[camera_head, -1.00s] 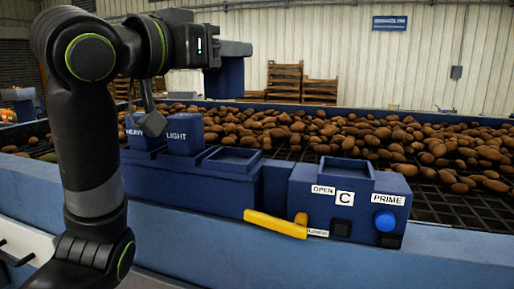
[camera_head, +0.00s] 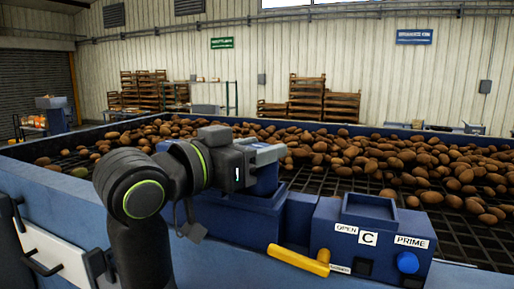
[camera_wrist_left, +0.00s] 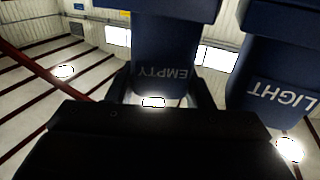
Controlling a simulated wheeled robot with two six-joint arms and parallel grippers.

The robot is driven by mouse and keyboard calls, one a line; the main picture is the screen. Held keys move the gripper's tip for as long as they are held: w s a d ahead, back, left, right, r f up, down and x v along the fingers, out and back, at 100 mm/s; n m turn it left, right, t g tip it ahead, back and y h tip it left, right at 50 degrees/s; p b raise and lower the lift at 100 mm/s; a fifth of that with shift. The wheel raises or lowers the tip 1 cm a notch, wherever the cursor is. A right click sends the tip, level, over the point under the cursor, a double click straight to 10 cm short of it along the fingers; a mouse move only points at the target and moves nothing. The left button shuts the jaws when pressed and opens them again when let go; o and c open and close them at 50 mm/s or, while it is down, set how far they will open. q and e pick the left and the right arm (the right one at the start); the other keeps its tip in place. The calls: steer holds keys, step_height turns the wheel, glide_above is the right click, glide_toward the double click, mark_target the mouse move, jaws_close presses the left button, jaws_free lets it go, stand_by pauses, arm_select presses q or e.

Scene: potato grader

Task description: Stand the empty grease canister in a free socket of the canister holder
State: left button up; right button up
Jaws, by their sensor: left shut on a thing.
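The empty grease canister, dark blue and lettered EMPTY (camera_wrist_left: 165,72), is between the fingers of my left gripper (camera_wrist_left: 163,100) in the left wrist view. In the head view the left gripper (camera_head: 266,153) is shut on this canister (camera_head: 265,180). The canister appears upright at the rightmost socket of the blue canister holder (camera_head: 238,217). Its lower end meets the holder's top in the picture; how deep it sits I cannot tell. The LIGHT canister (camera_wrist_left: 285,85) stands beside it in the wrist view. My arm hides the holder's left part. My right gripper is not in view.
Right of the holder is a blue control box (camera_head: 340,215) with an OPEN/C/PRIME panel, a blue button (camera_head: 407,262) and a yellow lever (camera_head: 298,260). Behind lies a grid bed full of potatoes (camera_head: 350,155). Stacked wooden crates (camera_head: 307,98) stand at the back.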

arm_select(q)
steer(key=shift+f, duration=0.4)
steer(key=shift+f, duration=0.25)
steer(key=o, duration=0.7)
steer(key=shift+r, duration=0.1)
steer(key=shift+o, duration=0.2)
